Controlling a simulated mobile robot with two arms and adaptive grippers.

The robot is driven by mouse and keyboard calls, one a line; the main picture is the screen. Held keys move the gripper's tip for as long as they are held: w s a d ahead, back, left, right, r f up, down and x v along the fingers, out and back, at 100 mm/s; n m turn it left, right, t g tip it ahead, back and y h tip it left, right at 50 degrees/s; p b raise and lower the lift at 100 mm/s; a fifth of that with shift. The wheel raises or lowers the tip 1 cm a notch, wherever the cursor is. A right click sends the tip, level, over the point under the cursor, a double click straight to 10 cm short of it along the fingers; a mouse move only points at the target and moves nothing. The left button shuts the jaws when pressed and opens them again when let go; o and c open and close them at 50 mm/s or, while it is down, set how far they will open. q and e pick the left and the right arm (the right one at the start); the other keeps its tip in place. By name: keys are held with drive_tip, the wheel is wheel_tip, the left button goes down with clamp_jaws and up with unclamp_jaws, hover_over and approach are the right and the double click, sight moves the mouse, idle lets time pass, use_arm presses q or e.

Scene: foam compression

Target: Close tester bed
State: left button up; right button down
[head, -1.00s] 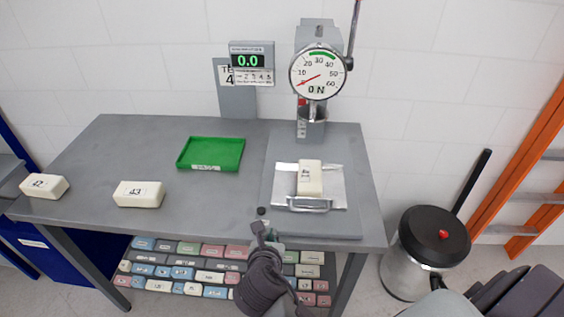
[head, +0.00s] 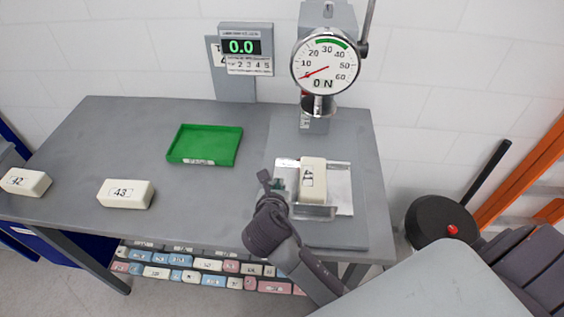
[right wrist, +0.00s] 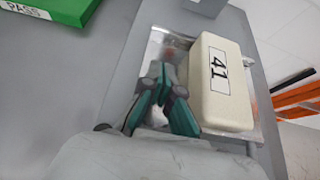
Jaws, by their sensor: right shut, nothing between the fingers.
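The tester bed (head: 342,197) is a shiny silver plate with a front handle (head: 318,212). It sits out in front of the gauge column on a grey base plate. A cream foam block marked 41 (head: 313,182) lies on the bed; it also shows in the right wrist view (right wrist: 220,85). My right gripper (head: 270,184) is shut and empty at the bed's left side, close to the handle. In the right wrist view its teal fingers (right wrist: 158,78) are together beside the block; contact is unclear. My arm partly covers the handle's left end. My left gripper is out of view.
The force gauge (head: 325,62) and press head stand behind the bed. A green tray (head: 205,146) lies left of it. Foam blocks 43 (head: 126,194) and 42 (head: 25,182) sit further left. A black-lidded bin (head: 440,222) stands right of the table. The table's middle is clear.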

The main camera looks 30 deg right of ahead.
sight(283, 161)
drive_tip(key=x, duration=0.6)
drive_tip(key=shift+w+d, duration=0.15)
drive_tip(key=w+d, duration=0.1)
drive_tip(key=w+p, duration=0.1)
drive_tip(key=shift+w+d, duration=0.35)
drive_tip(key=shift+w, duration=0.05)
drive_tip(key=shift+w+d+f+p, duration=0.1)
drive_tip(key=shift+w+d+p, duration=0.05)
drive_tip(key=shift+w+p, duration=0.15)
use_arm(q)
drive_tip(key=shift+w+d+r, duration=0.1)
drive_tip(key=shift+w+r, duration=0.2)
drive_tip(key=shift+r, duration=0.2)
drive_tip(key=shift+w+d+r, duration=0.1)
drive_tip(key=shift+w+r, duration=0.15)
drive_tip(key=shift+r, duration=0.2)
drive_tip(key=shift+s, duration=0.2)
